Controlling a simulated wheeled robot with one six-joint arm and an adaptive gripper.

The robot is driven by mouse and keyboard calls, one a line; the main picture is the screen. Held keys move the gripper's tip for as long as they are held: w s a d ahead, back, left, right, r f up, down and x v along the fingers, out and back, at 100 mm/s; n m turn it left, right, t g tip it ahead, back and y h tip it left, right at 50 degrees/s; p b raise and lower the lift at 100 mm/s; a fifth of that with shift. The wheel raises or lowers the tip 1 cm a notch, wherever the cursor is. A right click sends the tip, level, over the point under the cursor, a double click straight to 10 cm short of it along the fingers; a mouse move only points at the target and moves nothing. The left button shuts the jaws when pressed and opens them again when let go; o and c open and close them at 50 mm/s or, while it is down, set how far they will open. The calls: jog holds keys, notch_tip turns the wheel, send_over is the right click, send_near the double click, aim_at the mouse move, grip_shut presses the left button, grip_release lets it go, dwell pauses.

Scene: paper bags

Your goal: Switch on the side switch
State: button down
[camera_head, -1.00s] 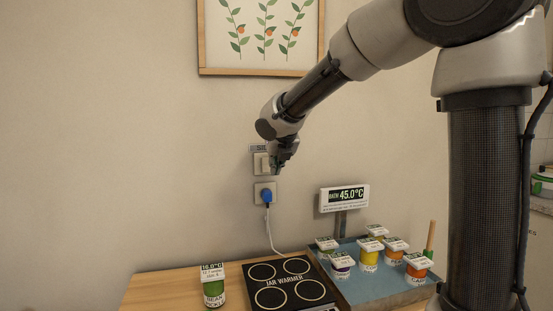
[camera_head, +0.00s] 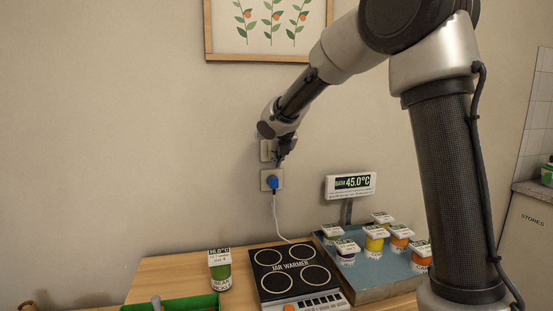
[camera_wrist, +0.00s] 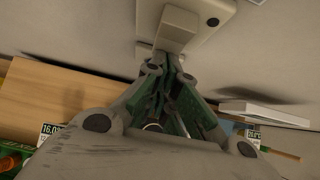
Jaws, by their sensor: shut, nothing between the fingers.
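The side switch (camera_head: 265,150) is a pale plate on the wall, partly hidden behind my gripper. In the wrist view the switch plate (camera_wrist: 209,18) is at the top, with a raised rocker (camera_wrist: 177,27) on it. My gripper (camera_head: 281,160) is shut and empty at the right side of the plate in the head view. In the wrist view its fingertips (camera_wrist: 167,62) are close below the rocker. I cannot tell whether they touch it. The rocker's on or off position is not clear.
A socket with a blue plug (camera_head: 272,182) is just below, its white cable running to the jar warmer (camera_head: 292,268). A display reading 45.0°C (camera_head: 350,186) stands over a blue tray (camera_head: 372,272) with several jars. Another jar (camera_head: 220,271) stands left. The wall to the left is clear.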

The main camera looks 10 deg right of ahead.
jog(key=shift+w, duration=0.15)
jog(key=shift+r, duration=0.85)
